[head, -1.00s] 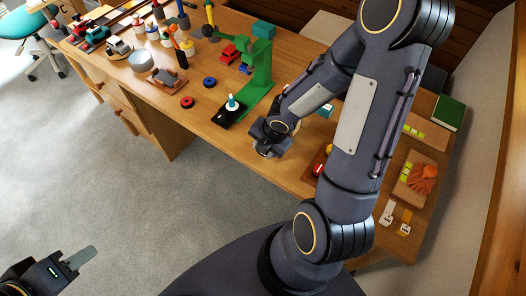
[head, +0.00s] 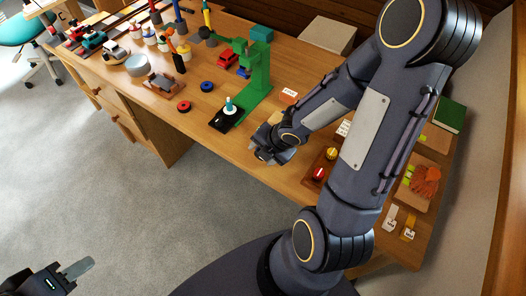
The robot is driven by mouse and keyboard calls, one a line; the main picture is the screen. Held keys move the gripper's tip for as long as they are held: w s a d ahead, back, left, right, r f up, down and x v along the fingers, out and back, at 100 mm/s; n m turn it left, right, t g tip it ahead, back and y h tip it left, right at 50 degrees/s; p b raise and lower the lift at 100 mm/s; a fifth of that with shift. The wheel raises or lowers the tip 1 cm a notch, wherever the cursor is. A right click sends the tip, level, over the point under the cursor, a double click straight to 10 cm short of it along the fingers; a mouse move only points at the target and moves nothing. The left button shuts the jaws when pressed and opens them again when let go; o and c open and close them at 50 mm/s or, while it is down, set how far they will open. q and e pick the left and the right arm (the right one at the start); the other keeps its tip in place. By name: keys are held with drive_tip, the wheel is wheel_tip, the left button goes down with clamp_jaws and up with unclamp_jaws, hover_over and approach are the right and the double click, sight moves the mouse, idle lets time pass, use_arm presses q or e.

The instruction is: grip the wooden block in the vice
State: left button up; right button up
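I cannot pick out the wooden block or the vice with certainty. A small grey device on a wooden base (head: 164,84) lies near the bench's front edge, but its kind is unclear. My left gripper (head: 76,269) is at the bottom left, over the floor and away from the bench. One flat grey finger shows, so its opening is unclear. My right gripper (head: 268,152) is at the bench's front edge, just right of the green press's black base. Its fingers are small and dark, and I cannot see what, if anything, lies between them.
A green press (head: 262,75) stands on the wooden bench (head: 215,135). Red (head: 183,106) and blue (head: 207,86) discs lie left of it. A wooden tray with red and yellow items (head: 318,174) sits right of my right gripper. My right arm covers part of the bench.

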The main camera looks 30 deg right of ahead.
drive_tip(key=p+v, duration=0.7)
drive_tip(key=v, duration=0.1)
drive_tip(key=shift+f, duration=0.1)
idle(0.4)
